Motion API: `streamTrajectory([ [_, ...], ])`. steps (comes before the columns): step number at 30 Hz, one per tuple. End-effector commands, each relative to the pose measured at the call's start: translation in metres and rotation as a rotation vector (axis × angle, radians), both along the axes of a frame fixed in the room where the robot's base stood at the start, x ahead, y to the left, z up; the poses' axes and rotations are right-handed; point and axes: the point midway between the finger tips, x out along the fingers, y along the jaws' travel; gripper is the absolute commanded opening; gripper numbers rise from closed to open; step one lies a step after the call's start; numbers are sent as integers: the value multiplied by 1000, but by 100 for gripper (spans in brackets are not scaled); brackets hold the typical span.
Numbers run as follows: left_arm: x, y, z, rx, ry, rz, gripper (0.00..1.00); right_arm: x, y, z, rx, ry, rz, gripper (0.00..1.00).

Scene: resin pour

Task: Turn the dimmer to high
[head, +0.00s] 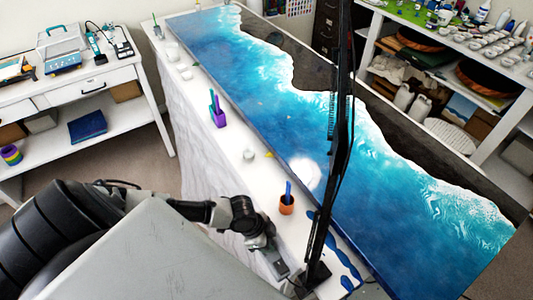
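My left arm comes in from the lower left, and its gripper (277,266) points down at the near edge of the white table. The fingertips are beside the dark base (318,274) of a tall black stand (340,145). I cannot tell whether the fingers are open or shut, or whether they touch anything. I cannot clearly make out the dimmer or its setting; the area by the stand's base is small and partly covered by the gripper. My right gripper is not in view.
A long blue and white resin slab (260,75) fills most of the table. An orange cup (287,205) with a blue tool and a purple holder (217,112) stand along its near side. A white side desk (75,85) is at left, shelves (445,80) at right.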

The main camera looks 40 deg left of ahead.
Motion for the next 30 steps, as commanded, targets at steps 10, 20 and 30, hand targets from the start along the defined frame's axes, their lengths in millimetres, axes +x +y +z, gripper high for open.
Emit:
streamTrajectory([
  [10, 0, 0, 0, -1, 0, 1, 43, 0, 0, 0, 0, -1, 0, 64],
  [20, 2, 1, 1, 1, -3, 2, 61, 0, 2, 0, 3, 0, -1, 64],
  [30, 3, 1, 1, 1, -7, 4, 61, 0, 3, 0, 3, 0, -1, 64],
])
